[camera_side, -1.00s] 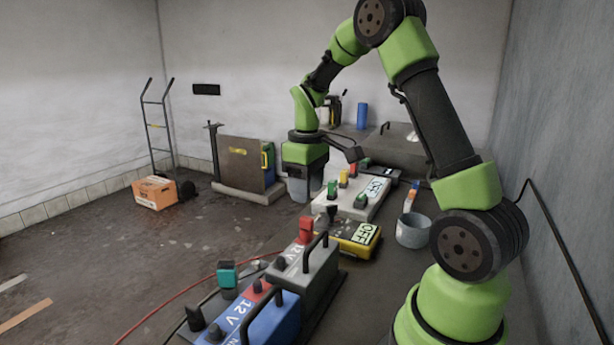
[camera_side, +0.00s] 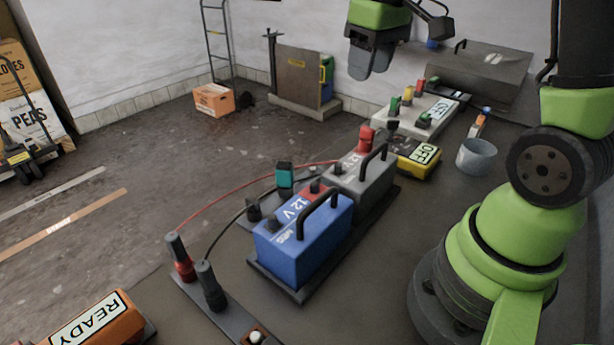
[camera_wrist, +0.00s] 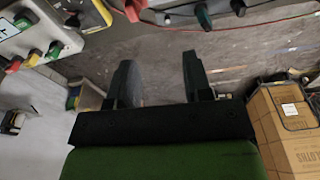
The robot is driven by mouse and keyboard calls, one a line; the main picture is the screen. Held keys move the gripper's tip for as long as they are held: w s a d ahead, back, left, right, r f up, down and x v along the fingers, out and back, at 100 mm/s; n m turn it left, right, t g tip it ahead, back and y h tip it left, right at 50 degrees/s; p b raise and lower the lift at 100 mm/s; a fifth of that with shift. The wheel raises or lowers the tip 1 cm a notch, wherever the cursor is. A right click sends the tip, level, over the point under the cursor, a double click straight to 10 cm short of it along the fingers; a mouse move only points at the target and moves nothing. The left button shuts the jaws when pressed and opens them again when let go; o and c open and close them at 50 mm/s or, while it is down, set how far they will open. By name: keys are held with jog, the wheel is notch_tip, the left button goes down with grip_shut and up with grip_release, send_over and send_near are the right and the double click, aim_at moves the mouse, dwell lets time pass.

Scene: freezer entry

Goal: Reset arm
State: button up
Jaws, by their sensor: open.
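My gripper (camera_side: 370,62) hangs in the air at the top of the side view, beyond the work surface and clear of everything on it. In the wrist view my gripper (camera_wrist: 160,75) shows two dark fingers spread apart with nothing between them. A blue 12 V battery (camera_side: 305,230) and a grey battery (camera_side: 360,178) stand upright in line on a dark tray. A yellow box marked OFF (camera_side: 415,158) and a pale switch panel (camera_side: 410,115) with coloured knobs lie behind them.
A grey bucket (camera_side: 477,157) stands right of the yellow box. Red and black cables run to two clamps (camera_side: 195,270) at the front. An orange READY box (camera_side: 100,322) is at the front left. An orange carton (camera_side: 214,99) sits on open floor.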

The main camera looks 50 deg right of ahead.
jog(key=s+a+r+m+t+y, duration=0.1)
jog(key=s+a+r+t, duration=0.1)
jog(key=s+a, duration=0.4)
jog(key=s+a+r+m+t+y, duration=0.1)
jog(key=s+a+r+m+t, duration=0.1)
jog(key=s+a, duration=0.4)
jog(key=shift+s+a+r+t, duration=0.35)
jog(key=shift+a+r+t, duration=0.2)
jog(key=shift+a+t, duration=0.25)
jog(key=shift+d, duration=0.1)
